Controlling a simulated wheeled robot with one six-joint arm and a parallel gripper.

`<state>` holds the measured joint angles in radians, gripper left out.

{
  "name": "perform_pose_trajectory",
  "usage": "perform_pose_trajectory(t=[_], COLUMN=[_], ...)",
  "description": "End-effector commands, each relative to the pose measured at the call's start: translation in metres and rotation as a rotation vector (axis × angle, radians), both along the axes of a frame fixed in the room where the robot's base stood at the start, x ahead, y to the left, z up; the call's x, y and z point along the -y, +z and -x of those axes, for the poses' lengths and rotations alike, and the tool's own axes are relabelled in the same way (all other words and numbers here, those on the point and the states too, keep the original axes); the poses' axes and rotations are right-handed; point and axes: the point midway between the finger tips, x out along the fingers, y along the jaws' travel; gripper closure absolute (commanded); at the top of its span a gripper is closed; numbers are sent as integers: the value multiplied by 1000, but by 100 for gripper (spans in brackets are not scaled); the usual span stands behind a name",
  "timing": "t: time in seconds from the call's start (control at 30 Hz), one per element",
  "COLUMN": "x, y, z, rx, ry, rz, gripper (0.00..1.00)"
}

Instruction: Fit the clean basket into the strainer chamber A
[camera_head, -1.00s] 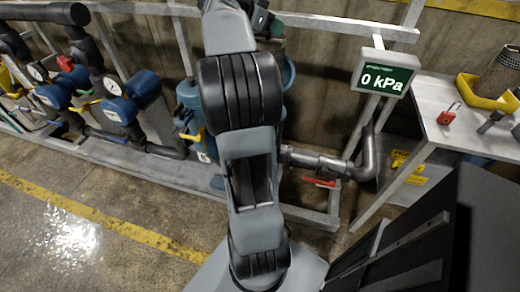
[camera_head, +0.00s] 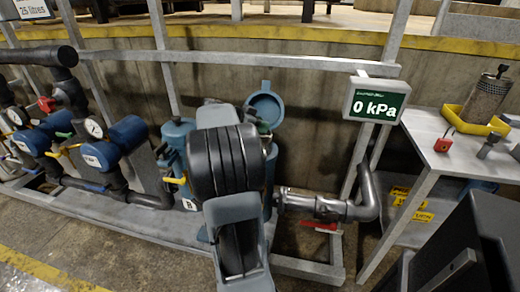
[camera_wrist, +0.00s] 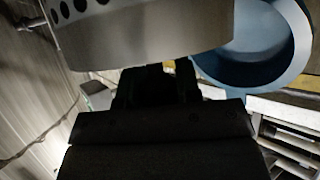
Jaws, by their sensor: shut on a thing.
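In the wrist view, a grey metal basket (camera_wrist: 150,38) with round holes fills the top. My gripper (camera_wrist: 156,84) shows dark below it and is shut on it. The blue open round part (camera_wrist: 262,45), a lid or chamber mouth, is right of the basket, and I cannot tell if they touch. In the head view, my arm hides my gripper and the held basket. A blue strainer body (camera_head: 176,135) with a "B" tag stands left of my arm. A round blue lid (camera_head: 265,106) stands open behind my arm. Chamber A's mouth is hidden.
A gauge sign (camera_head: 376,106) reads 0 kPa. The bench (camera_head: 440,150) at right carries a yellow tray (camera_head: 465,122) with a dark mesh basket (camera_head: 489,98), and a red padlock (camera_head: 443,144). Pipes and blue valves (camera_head: 125,135) line the left. A rail crosses behind.

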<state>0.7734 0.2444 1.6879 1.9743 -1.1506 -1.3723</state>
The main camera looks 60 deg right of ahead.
Motion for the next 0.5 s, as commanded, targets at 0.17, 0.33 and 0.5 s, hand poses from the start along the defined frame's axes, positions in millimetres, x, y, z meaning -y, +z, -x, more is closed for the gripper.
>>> perform_pose_trajectory(t=[0.17,0.33,0.5], x=[0,0,0], y=[-15,-20,-39], z=[0,0,0], rx=[1,1,-2], ry=[0,0,0], rz=[2,2,1], gripper=[100,100,100])
